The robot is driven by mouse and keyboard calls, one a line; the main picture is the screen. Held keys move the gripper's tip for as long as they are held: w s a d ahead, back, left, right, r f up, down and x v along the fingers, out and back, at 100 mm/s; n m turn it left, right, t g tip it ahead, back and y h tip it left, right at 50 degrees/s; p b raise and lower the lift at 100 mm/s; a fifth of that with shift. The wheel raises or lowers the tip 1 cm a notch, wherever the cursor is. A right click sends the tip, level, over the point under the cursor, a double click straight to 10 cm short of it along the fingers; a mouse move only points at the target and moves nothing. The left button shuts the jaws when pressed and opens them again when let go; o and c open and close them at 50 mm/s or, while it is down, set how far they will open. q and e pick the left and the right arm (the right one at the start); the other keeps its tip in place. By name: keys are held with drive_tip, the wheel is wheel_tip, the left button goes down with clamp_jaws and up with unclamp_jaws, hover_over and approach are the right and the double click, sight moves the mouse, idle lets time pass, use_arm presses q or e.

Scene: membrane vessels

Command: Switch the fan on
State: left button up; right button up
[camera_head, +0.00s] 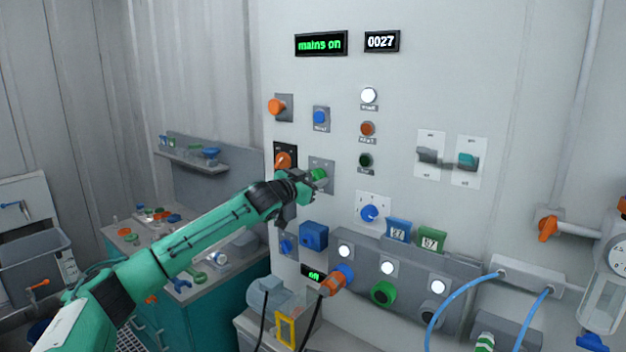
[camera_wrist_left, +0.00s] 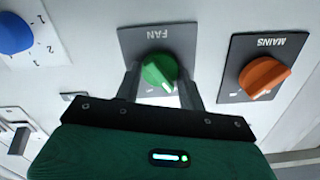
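The fan switch is a round green knob on a grey plate marked FAN; it shows in the left wrist view (camera_wrist_left: 158,72) and partly in the head view (camera_head: 319,175). A white mark on the knob points down and a little right in the wrist view. My left gripper (camera_head: 306,186) is at the knob, with one finger on each side of it (camera_wrist_left: 160,85). The gap between the fingers is about as wide as the knob; I cannot tell whether they touch it. My right gripper is not in view.
The orange MAINS knob (camera_wrist_left: 265,76) is close beside the fan plate. A display (camera_head: 321,43) reads "mains on". A blue knob (camera_head: 369,213) and a blue box (camera_head: 313,235) are lower on the panel. A cluttered bench (camera_head: 225,295) stands below my left arm.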

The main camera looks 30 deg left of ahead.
use_arm(q)
drive_tip(key=shift+c, duration=0.9)
drive_tip(key=shift+r+m+p, duration=0.15)
drive_tip(key=shift+m+p, duration=0.35)
drive_tip(key=shift+p, duration=0.2)
drive_tip(key=m+p, duration=0.3)
drive_tip(key=m, duration=0.1)
drive_tip(key=shift+p, duration=0.35)
drive_tip(key=m+p, duration=0.2)
drive_tip(key=m, duration=0.2)
drive_tip(key=shift+p, duration=0.35)
drive_tip(key=shift+m+p, duration=0.5)
drive_tip(key=shift+m, duration=0.7)
drive_tip(key=shift+f+m, duration=0.2)
drive_tip(key=shift+m, duration=0.2)
drive_tip(key=o, duration=1)
drive_tip(key=shift+d, duration=0.1)
